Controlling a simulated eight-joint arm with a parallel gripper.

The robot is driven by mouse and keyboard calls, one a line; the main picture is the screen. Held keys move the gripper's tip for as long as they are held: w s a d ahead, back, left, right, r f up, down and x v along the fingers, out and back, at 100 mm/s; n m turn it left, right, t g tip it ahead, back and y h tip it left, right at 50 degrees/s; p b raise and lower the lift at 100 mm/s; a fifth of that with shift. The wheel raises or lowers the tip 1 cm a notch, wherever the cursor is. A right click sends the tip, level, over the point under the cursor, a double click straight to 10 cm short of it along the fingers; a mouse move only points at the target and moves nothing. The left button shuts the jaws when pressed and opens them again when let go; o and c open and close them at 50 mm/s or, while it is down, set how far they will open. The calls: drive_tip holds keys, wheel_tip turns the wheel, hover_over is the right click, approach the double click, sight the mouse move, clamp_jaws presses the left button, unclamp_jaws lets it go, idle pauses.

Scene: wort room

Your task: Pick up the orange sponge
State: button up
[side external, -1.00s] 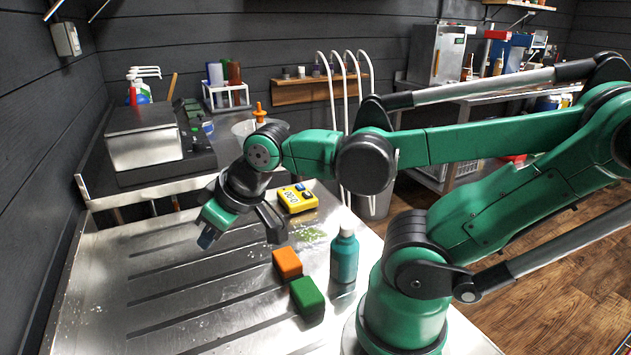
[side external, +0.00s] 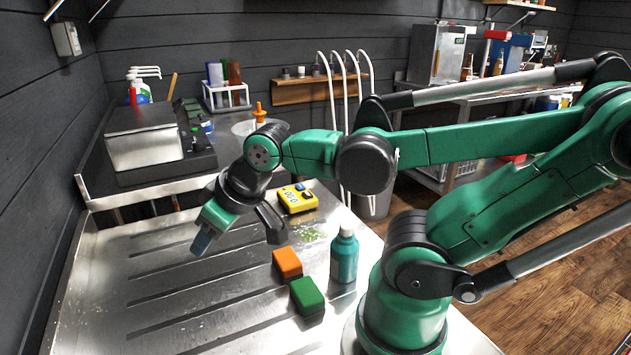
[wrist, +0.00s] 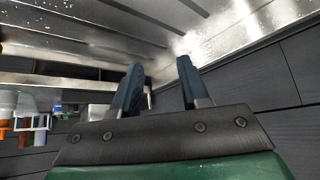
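The orange sponge (side external: 287,262) lies on the metal table (side external: 110,300), with its orange face up. It touches or nearly touches a green sponge (side external: 307,296) in front of it. My gripper (side external: 203,240) is above the table, to the left of the orange sponge and apart from it. In the wrist view my gripper (wrist: 158,85) shows two dark blue fingers spread apart with nothing between them. The orange sponge is not in the wrist view.
A teal bottle (side external: 344,256) with a white cap stands just right of the sponges. A yellow device (side external: 297,199) with a display lies behind them. A metal-lidded machine (side external: 146,140) stands on the back counter. The table's left part is clear.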

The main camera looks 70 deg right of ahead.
drive_tip(key=o, duration=0.6)
drive_tip(key=shift+o, duration=0.2)
drive_tip(key=m+g, duration=0.7)
drive_tip(key=m, duration=0.2)
hover_over(283, 252)
wheel_tip(283, 252, down, 8)
drive_tip(key=shift+r, duration=0.15)
drive_tip(key=shift+f, duration=2.85)
